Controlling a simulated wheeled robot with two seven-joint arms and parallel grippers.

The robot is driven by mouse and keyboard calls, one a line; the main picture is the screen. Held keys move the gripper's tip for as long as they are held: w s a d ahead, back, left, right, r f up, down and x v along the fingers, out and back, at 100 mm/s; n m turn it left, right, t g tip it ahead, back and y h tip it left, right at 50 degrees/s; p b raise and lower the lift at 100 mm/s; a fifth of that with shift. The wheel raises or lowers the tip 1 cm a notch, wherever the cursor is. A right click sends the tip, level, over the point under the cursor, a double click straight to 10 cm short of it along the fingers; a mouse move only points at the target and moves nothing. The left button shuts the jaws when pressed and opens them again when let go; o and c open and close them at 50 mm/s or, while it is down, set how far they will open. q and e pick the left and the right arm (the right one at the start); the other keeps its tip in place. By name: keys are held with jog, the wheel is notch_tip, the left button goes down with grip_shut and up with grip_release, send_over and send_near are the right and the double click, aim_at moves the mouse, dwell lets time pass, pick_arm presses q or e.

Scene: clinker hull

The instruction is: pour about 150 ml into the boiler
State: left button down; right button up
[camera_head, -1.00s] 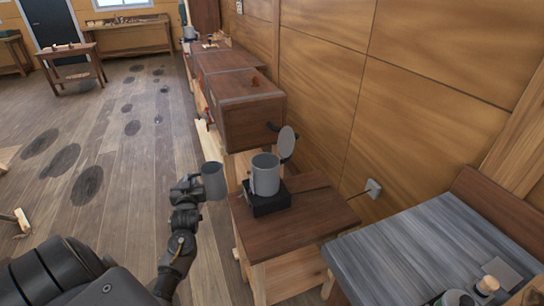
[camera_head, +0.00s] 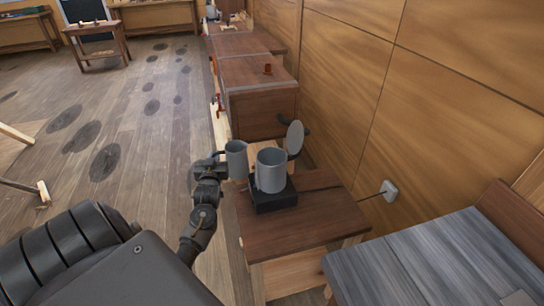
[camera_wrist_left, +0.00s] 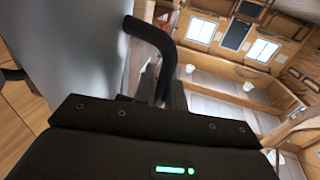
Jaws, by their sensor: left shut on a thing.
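The boiler (camera_head: 270,172) is a grey open-topped cylinder on a black base (camera_head: 275,199), standing on a small wooden table. Its round grey lid (camera_head: 295,138) stands open at the back right. My left gripper (camera_head: 220,165) is shut on a grey jug (camera_head: 236,159). The jug is roughly upright, just left of the boiler, its rim slightly higher in the picture; a small gap seems to show between them. In the left wrist view a large grey wall (camera_wrist_left: 65,45) and a black curved handle (camera_wrist_left: 152,35) fill the left side by the fingers. The jug's contents are hidden. My right gripper is out of view.
The wooden table (camera_head: 290,232) has bare top in front of the boiler. A wooden cabinet (camera_head: 262,105) stands close behind. A panelled wall (camera_head: 350,90) and a socket (camera_head: 389,191) are to the right. A grey-topped bench (camera_head: 430,260) is at front right. Open floor lies left.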

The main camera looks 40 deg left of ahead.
pick_arm(q)
jog(key=shift+d+r+m+t, duration=0.15)
jog(key=shift+d+r+m, duration=0.05)
jog(key=shift+r+m, duration=0.25)
jog(key=shift+d+r+m+t, duration=0.2)
jog(key=shift+r+m, duration=0.15)
jog(key=shift+r, duration=0.15)
jog(key=r+p, duration=0.1)
jog(key=r, duration=0.1)
jog(key=d+r+m+p, duration=0.1)
jog(key=r, duration=0.1)
jog(key=w+r+m+p, duration=0.1)
jog(key=r, duration=0.1)
jog(key=shift+d+r+t, duration=0.1)
jog(key=shift+d+t, duration=0.25)
jog(key=shift+d, duration=0.05)
jog(key=shift+d+m+y+b, duration=0.3)
jog(key=shift+m+b, duration=0.05)
jog(key=shift+m, duration=0.25)
jog(key=w+d+r+m+t, duration=0.2)
jog(key=d+r+m, duration=0.2)
jog(key=r+m, duration=0.1)
jog(key=shift+r+m, duration=0.35)
jog(key=shift+m, duration=0.55)
jog(key=shift+w+d+r+t+h, duration=0.15)
jog(key=shift+r+t+h, duration=0.05)
jog(key=shift+t+h, duration=0.2)
jog(key=shift+d+m, duration=0.15)
jog(key=shift+m, duration=0.45)
